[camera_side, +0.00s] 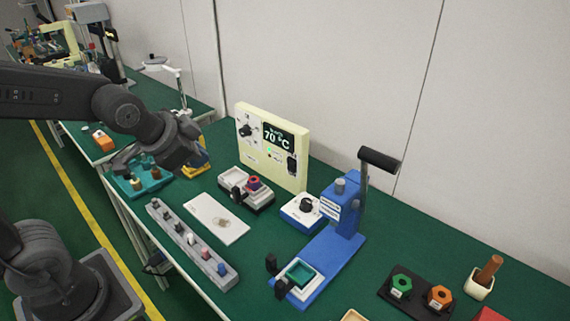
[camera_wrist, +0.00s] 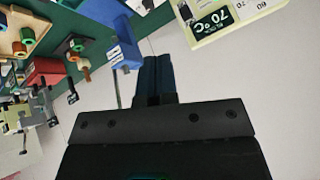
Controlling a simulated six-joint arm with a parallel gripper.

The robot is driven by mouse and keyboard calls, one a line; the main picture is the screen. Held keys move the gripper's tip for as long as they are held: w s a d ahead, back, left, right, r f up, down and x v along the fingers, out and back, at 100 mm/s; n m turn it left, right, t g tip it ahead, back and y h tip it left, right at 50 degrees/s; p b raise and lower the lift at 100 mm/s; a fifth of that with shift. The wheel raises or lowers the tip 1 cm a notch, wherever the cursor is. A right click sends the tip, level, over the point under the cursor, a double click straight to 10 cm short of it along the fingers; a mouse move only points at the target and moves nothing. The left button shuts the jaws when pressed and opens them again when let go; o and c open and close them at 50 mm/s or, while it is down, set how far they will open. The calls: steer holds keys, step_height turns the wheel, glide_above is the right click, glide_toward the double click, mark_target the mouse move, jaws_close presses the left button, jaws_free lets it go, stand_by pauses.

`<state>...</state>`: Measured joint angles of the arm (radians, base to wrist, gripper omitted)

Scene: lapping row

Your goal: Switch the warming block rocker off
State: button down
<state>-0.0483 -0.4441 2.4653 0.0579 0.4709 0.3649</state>
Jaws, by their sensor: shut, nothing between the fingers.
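The cream control panel (camera_side: 272,175) stands upright at the back of the green bench, against the wall. Its dark display (camera_side: 278,136) reads 70 °C, and a small green light shows below it. A dark rocker (camera_side: 291,164) sits at the panel's lower right; its tilt is too small to tell. In the wrist view, part of the panel (camera_wrist: 202,41) shows upside down at the top right, with the rocker not visible. My gripper (camera_wrist: 155,62) is shut and empty. In the side view it is left of the panel, apart from it, above the bench's left part.
A blue lever press (camera_side: 335,235) with a raised black handle stands right of the panel. A blue-white box with a knob (camera_side: 303,208), a small grey device (camera_side: 246,190), a white plate (camera_side: 218,219) and a grey rack (camera_side: 190,243) lie in front. A teal tray (camera_side: 140,185) sits left.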

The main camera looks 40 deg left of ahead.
steer(key=w+a+f+m+t, duration=0.4)
steer(key=w+f+m+t, duration=0.1)
steer(key=w+f+m, duration=0.8)
steer(key=shift+w+f+m+t+h, duration=0.3)
steer(key=shift+w+f+m, duration=0.1)
steer(key=shift+w+f, duration=0.75)
steer(key=shift+f, duration=0.1)
glide_toward(291, 162)
step_height(291, 162, down, 4)
steer(key=w, duration=0.5)
steer(key=shift+w+a+r, duration=0.1)
steer(key=shift+w+r, duration=0.2)
steer(key=shift+w, duration=0.45)
